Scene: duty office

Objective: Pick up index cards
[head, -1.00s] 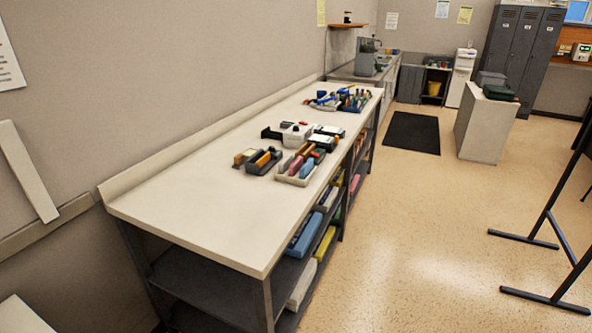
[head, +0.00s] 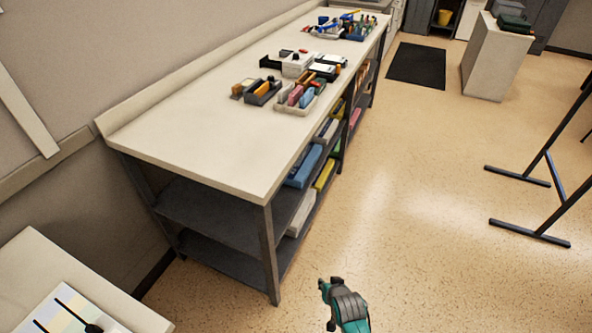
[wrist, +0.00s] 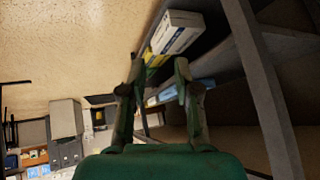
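I cannot pick out index cards for certain. A white box with a blue and yellow label (wrist: 176,33) lies on a shelf of the bench in the wrist view, beyond my fingertips. What looks like the same white box (head: 302,214) is on the lower shelf in the head view. My gripper (wrist: 160,70) is open, with nothing between its fingers. It is apart from the box. A teal and grey part of my arm shows at the bottom of the head view, over the floor in front of the bench.
The bench (head: 220,140) has a bare near top. Beyond are a tape dispenser (head: 263,90), a tray of erasers (head: 300,100) and pens. Blue packs (head: 304,166) lie on the upper shelf. A bench leg (head: 270,255) stands at the near corner. Floor to the right is clear up to a black stand (head: 530,180).

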